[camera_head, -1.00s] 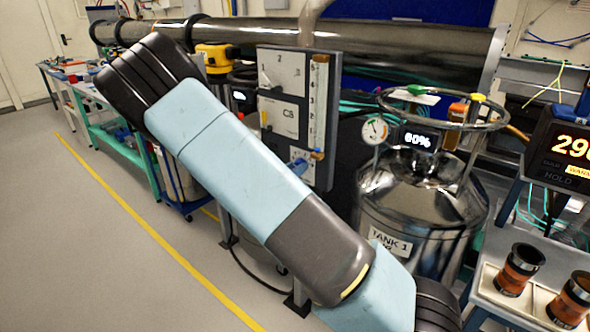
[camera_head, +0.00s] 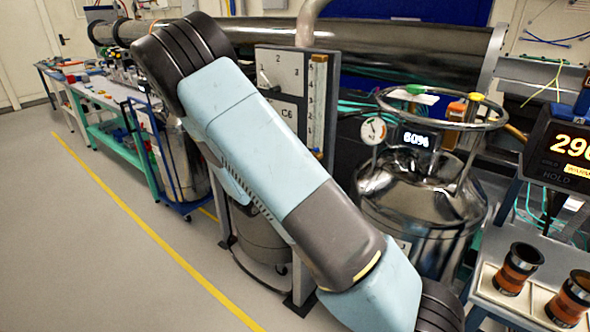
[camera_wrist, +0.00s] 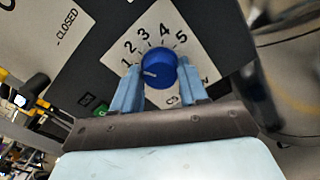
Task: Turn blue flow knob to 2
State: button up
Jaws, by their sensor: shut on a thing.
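The blue flow knob (camera_wrist: 158,67) sits on a white dial plate (camera_wrist: 170,30) marked 1 to 5 in the wrist view. A short white mark on the knob points left, close to the 1; the exact reading is hard to tell. My gripper (camera_wrist: 157,74) has one finger on each side of the knob and is shut on it. In the head view, my arm covers the knob and the lower part of the dark panel (camera_head: 332,75).
A steel tank (camera_head: 385,195) with a ring rail and gauge (camera_head: 373,130) stands right of the panel. A shelf with cups (camera_head: 518,270) and a lit display (camera_head: 565,150) is further right. Open floor with a yellow line (camera_head: 150,225) lies left.

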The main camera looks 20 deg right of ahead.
jog(key=shift+a+m, duration=0.15)
jog(key=shift+m, duration=1.35)
jog(key=o, duration=1.1)
jog(key=shift+c, duration=0.2)
jog(key=v, duration=1.3)
jog(key=shift+s+a, duration=0.25)
jog(key=shift+f, duration=0.1)
